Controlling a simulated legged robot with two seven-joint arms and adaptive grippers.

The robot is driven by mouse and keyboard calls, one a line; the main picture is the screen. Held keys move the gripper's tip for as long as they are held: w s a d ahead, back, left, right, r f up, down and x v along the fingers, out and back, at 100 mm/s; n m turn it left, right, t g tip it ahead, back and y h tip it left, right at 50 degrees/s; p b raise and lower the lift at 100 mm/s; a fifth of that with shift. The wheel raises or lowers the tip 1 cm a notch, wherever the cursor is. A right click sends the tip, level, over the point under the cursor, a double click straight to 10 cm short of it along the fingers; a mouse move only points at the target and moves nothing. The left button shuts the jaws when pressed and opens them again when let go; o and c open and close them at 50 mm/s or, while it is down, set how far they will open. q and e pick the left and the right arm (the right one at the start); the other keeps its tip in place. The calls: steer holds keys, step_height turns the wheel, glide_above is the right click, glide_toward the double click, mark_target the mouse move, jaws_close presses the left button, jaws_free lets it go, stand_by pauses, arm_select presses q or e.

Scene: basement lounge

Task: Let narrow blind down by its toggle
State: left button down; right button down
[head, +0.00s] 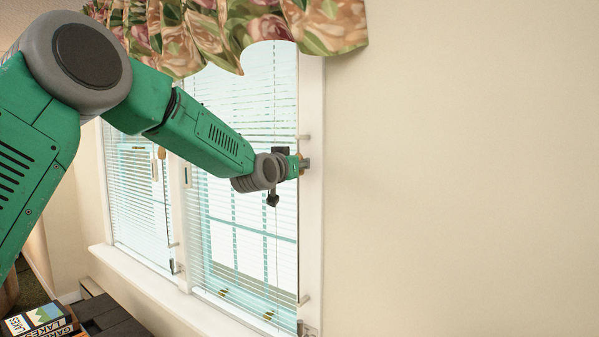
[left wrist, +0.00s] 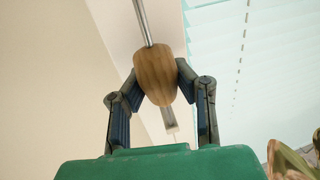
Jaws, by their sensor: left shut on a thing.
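My left gripper (head: 304,165) is at the right edge of the nearer window, beside its white frame. In the left wrist view its two dark fingers (left wrist: 164,88) are closed on a wooden toggle (left wrist: 156,72), one on each side. A thin grey cord or rod (left wrist: 143,24) runs up from the toggle. The nearer blind (head: 250,235) has pale horizontal slats across its window. The wrist view also shows slats (left wrist: 240,70) at right. A farther blind (head: 135,195) hangs at the left with its own wooden toggle (head: 161,153). My right gripper is not in view.
A floral valance (head: 270,25) hangs over the window top, above my left arm. A white sill (head: 165,290) runs below. Books (head: 40,320) lie at the lower left. The bare wall (head: 460,180) at right is clear.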

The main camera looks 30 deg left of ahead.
arm_select(q)
steer(key=shift+r, duration=0.25)
steer(key=c, duration=1.2)
jaws_free()
steer(key=shift+s, duration=0.15)
steer(key=s, duration=0.7)
steer(key=s+d, duration=0.1)
steer(key=s, duration=0.3)
steer(key=shift+s, duration=0.35)
steer(key=shift+f, duration=0.1)
